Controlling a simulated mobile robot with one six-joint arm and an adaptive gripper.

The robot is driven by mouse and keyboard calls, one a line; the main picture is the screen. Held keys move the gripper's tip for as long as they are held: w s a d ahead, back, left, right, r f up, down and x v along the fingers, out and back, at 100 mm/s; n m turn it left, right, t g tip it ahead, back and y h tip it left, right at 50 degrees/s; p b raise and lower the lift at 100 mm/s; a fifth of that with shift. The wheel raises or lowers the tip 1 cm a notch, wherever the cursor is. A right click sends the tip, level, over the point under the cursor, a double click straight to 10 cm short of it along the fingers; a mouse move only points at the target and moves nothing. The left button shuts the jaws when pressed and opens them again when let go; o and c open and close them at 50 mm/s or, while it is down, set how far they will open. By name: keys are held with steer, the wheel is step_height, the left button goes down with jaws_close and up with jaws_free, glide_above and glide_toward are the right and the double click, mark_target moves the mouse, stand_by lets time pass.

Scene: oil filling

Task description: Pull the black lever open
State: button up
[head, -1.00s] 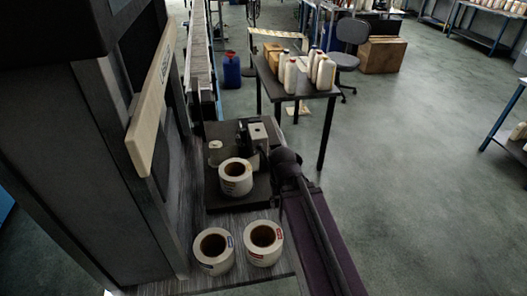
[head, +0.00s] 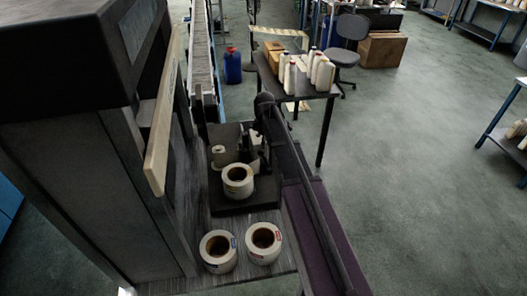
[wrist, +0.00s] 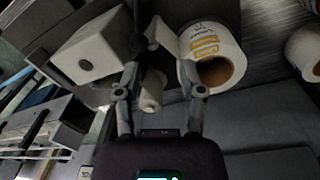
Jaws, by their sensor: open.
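The black lever (wrist: 138,30) shows in the wrist view as a dark bar with a rounded end beside the pale box of a small machine (wrist: 88,48). My gripper (wrist: 158,72) is open, its two fingers spread just below the lever; whether they touch it I cannot tell. A roll of labels (wrist: 212,55) is close to the right finger. In the head view my gripper (head: 256,150) is over the machine's black base (head: 235,206), and my arm hides much of the machine and the lever.
A label roll (head: 238,180) is on the black base. Two more rolls (head: 218,250) (head: 263,242) sit on the bench in front. A tall dark cabinet (head: 130,190) with a pale board (head: 163,130) stands on the left. A table with bottles (head: 290,75) is behind.

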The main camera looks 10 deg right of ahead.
mark_target(263, 156)
steer(key=w+n, duration=0.1)
steer(key=w+r+n, duration=0.1)
steer(key=w, duration=0.1)
steer(key=shift+w+r+p, duration=0.15)
steer(key=shift+w+p, duration=0.1)
steer(key=shift+p, duration=0.1)
steer(key=f+b, duration=0.9)
steer(key=w+f+b, duration=0.1)
steer(key=f+b, duration=0.3)
steer(key=shift+d+f+b, duration=0.1)
steer(key=shift+f+b, duration=0.25)
steer(key=shift+b, duration=0.05)
stand_by(0.6)
jaws_close()
stand_by(0.3)
